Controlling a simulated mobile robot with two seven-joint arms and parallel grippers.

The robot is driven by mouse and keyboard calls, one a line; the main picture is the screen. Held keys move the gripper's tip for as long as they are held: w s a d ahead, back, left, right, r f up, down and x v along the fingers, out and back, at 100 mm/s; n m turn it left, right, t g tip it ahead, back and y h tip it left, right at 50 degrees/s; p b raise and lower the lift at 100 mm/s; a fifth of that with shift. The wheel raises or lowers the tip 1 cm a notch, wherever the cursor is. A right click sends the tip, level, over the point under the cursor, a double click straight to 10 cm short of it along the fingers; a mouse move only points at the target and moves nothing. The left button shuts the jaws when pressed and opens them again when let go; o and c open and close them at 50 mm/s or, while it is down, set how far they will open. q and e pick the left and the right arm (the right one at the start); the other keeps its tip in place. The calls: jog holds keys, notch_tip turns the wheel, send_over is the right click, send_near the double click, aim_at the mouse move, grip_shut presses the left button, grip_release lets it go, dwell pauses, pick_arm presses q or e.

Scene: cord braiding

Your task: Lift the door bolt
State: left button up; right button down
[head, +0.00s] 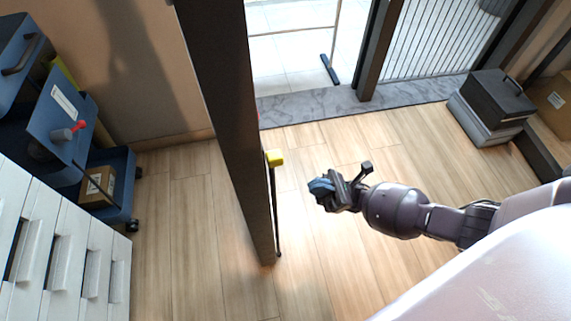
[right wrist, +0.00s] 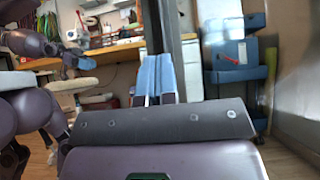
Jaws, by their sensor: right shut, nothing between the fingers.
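The door bolt is a thin dark upright rod (head: 275,215) with a yellow knob (head: 275,157) at its top, beside the edge of the dark door (head: 232,125). My right gripper (head: 320,187) is shut and empty, to the right of the rod and apart from it. Its blue fingers (right wrist: 157,78) are together in the right wrist view, facing a dark upright post (right wrist: 161,30). I cannot make out the bolt in that view. My left gripper (right wrist: 80,60) shows small at the left of the right wrist view; its jaws are unclear. It is outside the head view.
A doorway with a grey threshold (head: 340,105) opens behind the bolt. White drawers (head: 60,240) and a blue cart (head: 70,110) stand at the left. A black case (head: 495,95) rests on grey boxes at the right. Wooden floor is clear around the gripper.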

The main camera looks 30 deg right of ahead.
jog(key=shift+r, duration=0.1)
jog(key=p, duration=0.2)
send_near(274, 159)
jog(key=w+a+f, duration=0.2)
jog(key=a, duration=0.1)
pick_arm(q)
jog(key=shift+d+r+m+g+p, duration=0.15)
jog(key=shift+d+m+g+p, duration=0.15)
jog(key=shift+g+p, duration=0.25)
pick_arm(e)
jog(key=shift+a+r, duration=0.2)
jog(key=shift+r, duration=0.85)
jog(key=shift+a+r, duration=0.25)
jog(key=shift+r, duration=0.8)
pick_arm(q)
jog(key=shift+s+a+r+g+p, duration=0.1)
jog(key=shift+g+p, duration=0.15)
jog(key=shift+p, duration=0.5)
pick_arm(e)
jog(key=shift+r, duration=1.8)
